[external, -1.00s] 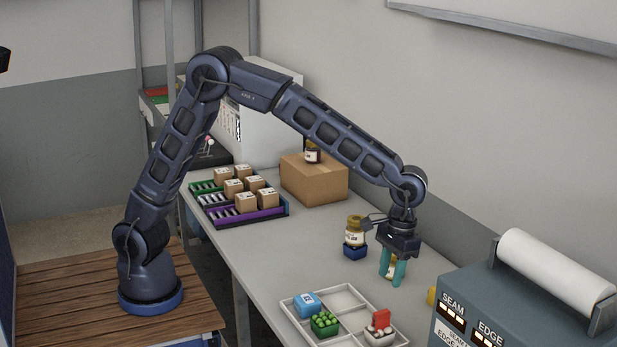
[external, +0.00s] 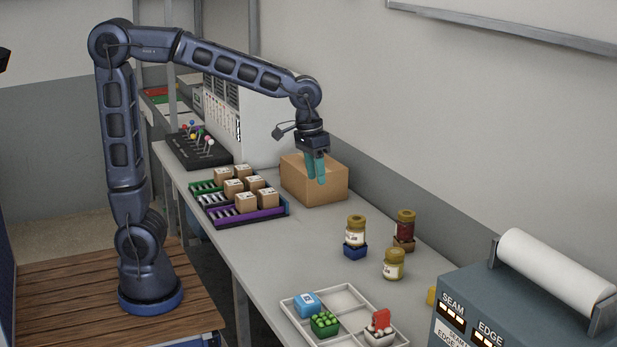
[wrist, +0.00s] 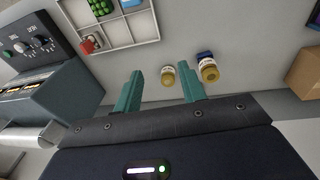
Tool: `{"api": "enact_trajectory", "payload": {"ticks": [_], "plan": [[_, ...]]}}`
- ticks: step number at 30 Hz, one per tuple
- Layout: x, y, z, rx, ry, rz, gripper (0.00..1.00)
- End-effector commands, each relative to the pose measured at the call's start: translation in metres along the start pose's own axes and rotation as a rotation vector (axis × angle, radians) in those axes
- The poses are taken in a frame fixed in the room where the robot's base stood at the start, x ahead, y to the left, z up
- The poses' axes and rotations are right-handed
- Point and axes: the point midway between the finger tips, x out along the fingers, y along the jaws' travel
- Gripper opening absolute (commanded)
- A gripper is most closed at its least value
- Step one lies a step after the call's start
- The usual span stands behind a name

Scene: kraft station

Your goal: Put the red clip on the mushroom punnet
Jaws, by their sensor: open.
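My gripper (external: 316,178) is open and empty, with teal fingers pointing down in front of the cardboard carton. Its parted fingers also show in the wrist view (wrist: 160,88). The red clip (external: 382,318) stands upright at the mushroom punnet (external: 379,338), in the front right part of the white tray. It looks seated on the punnet, but I cannot tell how it grips. In the wrist view the red clip (wrist: 87,46) is at upper left, beside the pale mushrooms. My gripper is well away from both.
The divided white tray (external: 287,305) also holds a blue punnet (external: 306,303) and a green punnet (external: 324,324). Several jars, one of them yellow-lidded (external: 394,265), stand mid-table. The carton (external: 330,184) is behind. A sealing machine (external: 500,310) is at right.

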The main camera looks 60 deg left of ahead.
Motion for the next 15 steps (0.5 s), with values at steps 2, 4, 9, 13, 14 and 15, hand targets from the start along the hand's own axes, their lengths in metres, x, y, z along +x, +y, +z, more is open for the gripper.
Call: {"api": "enact_trajectory", "payload": {"ticks": [2,4,9,13,14,15], "plan": [[-0.012,-0.028,0.015,-0.004,0.031,0.001,0.41],[-0.020,-0.049,0.028,-0.002,0.057,0.000,0.41],[-0.033,-0.096,0.065,0.001,0.117,-0.009,0.41],[-0.038,-0.127,0.095,0.003,0.163,-0.021,0.41],[-0.038,-0.134,0.103,0.005,0.173,-0.025,0.41],[-0.039,-0.142,0.112,0.005,0.187,-0.030,0.41]]}}
